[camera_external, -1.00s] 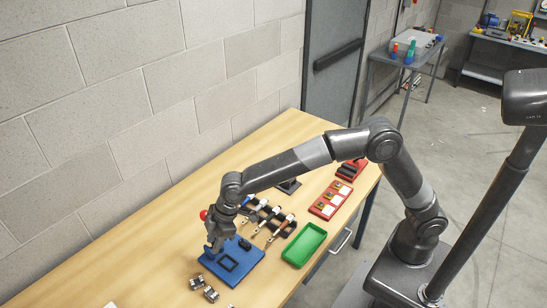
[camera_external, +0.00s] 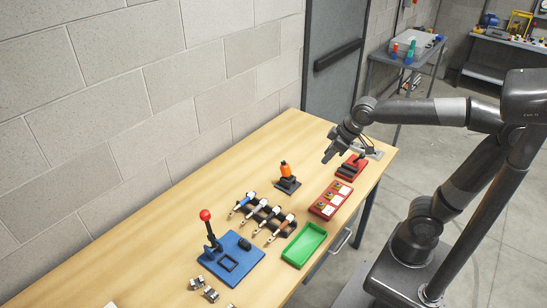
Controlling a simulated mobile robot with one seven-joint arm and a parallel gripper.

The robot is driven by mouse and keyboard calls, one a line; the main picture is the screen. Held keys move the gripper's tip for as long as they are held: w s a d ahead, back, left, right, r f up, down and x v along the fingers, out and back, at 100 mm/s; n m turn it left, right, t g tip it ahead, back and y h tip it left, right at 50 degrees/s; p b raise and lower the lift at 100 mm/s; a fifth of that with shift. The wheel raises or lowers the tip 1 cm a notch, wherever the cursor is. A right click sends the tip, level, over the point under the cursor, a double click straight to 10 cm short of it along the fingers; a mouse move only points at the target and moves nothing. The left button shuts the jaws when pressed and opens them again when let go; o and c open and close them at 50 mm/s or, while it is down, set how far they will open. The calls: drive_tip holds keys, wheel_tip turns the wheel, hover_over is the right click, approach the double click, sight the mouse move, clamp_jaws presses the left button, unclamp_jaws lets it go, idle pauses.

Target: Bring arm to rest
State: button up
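My gripper (camera_external: 331,155) hangs in the air over the far right part of the wooden table (camera_external: 187,205), left of and above a red block with dark parts (camera_external: 352,167). Its fingers look spread apart, with nothing seen between them. My arm is folded back toward my column, with the forearm roughly level and reaching left.
On the table are a blue base with a red-knobbed lever (camera_external: 206,228), a green tray (camera_external: 304,245), a rack of several tools (camera_external: 264,216), an orange-topped stand (camera_external: 287,178), a red panel (camera_external: 331,200) and small metal parts (camera_external: 203,288). A block wall (camera_external: 150,90) borders the table's left.

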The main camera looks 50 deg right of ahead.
drive_tip(key=s+d+f+m+h, duration=0.1)
drive_tip(key=s+d+f+m, duration=0.2)
drive_tip(key=s+d, duration=0.6)
drive_tip(key=s+f, duration=0.1)
drive_tip(key=s, duration=0.2)
drive_tip(key=shift+m+t, duration=0.3)
drive_tip(key=shift+m, duration=0.1)
